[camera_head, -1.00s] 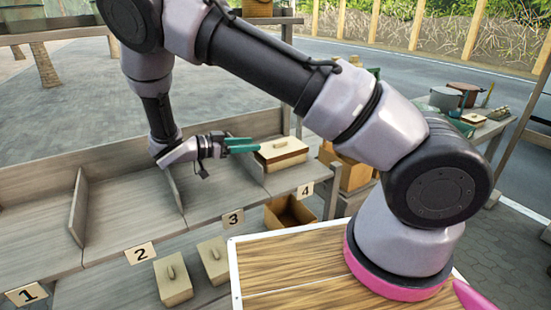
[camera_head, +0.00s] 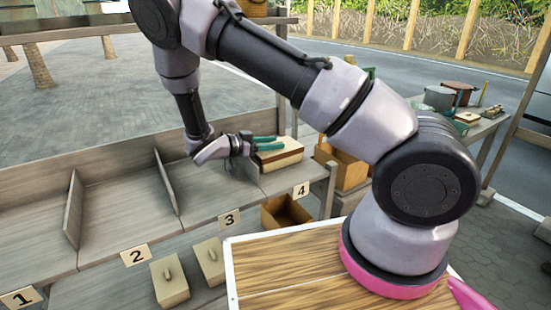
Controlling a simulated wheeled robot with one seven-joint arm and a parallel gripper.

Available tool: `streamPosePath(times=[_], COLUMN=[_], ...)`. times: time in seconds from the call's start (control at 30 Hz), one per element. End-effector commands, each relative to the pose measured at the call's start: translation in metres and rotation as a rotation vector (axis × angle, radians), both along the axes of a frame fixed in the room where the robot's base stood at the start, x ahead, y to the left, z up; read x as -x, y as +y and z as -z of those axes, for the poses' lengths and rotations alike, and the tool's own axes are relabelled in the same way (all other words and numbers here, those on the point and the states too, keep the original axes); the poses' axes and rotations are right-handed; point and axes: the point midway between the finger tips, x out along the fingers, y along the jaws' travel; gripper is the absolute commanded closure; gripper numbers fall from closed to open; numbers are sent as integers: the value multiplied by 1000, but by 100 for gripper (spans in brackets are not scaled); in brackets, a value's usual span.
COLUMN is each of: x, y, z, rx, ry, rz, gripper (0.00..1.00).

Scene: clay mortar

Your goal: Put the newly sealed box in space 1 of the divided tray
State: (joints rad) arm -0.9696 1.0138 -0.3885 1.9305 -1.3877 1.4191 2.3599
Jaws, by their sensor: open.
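The divided tray (camera_head: 115,247) is a grey wooden shelf with upright dividers and number cards 1 to 4. Space 1 (camera_head: 28,245), at the left, is empty, as is space 2 (camera_head: 120,212). A cream lidded box with a brown band (camera_head: 281,160) sits in space 4 at the right. The view does not show whether this box is newly sealed.
Two cream lids with handles (camera_head: 170,281) lie below the tray's front edge. An open brown box (camera_head: 285,213) is below card 4. Dividers (camera_head: 166,183) stand up between the spaces. A side table (camera_head: 470,135) with pots is at the back right.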

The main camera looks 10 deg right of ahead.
Motion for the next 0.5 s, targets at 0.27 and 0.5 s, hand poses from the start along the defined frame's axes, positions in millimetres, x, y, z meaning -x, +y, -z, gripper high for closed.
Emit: streamPosePath(times=[0.27,0.5], x=[0,0], y=[1,1], z=[0,0], rx=[0,0], ry=[0,0], rz=[0,0], gripper=[100,100])
